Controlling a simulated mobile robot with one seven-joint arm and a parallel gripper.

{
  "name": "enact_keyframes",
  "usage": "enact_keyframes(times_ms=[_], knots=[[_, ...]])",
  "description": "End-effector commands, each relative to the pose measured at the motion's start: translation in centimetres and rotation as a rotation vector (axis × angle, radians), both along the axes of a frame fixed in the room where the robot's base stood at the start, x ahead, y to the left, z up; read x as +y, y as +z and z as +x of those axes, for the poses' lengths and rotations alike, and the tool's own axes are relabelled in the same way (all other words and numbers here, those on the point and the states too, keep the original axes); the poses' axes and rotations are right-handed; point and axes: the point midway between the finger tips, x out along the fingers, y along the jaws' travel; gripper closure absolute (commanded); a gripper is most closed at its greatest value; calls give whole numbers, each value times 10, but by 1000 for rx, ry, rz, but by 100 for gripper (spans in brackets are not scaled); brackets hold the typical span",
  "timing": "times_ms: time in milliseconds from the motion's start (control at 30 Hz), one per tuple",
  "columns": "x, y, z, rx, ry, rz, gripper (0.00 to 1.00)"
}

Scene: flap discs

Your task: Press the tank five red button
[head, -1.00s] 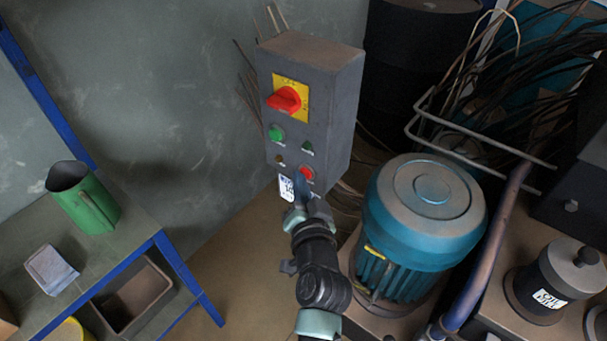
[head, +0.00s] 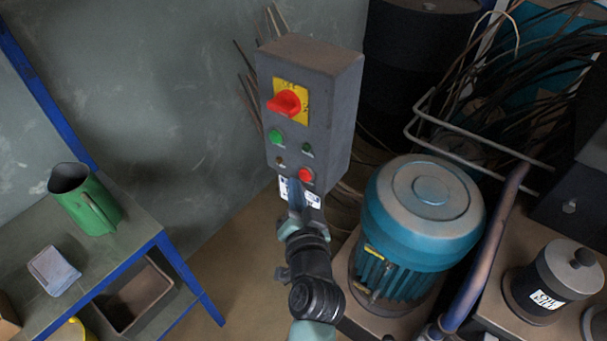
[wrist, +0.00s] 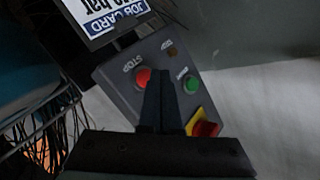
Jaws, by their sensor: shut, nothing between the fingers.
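A grey control box (head: 331,112) stands against the wall in the head view. Its red button (head: 306,174) sits low on the front face, with a green button (head: 276,136) up and to its left. In the wrist view the red button (wrist: 143,76) shows beside the word STOP, just left of my fingers. My gripper (head: 294,186) is shut and empty, with its tip just below and left of the red button. In the wrist view my gripper (wrist: 157,80) partly covers the box face. I cannot tell whether it touches the face.
A red rotary switch (head: 285,102) on a yellow plate is higher on the box. A job card (wrist: 105,12) hangs below the buttons. A blue motor (head: 422,210) stands close on the right. A blue-framed bench (head: 135,235) with a green jug (head: 87,200) is at left.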

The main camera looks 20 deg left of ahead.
Motion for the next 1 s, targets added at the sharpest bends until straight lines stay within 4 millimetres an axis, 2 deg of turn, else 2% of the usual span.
enact_keyframes(times_ms=[167, 600, 1000], knots=[[2, 0, -5, 3, 1, 0, 100], [17, 1, -44, 3, 2, 0, 100], [17, 0, -47, 1, 0, 1, 100]])
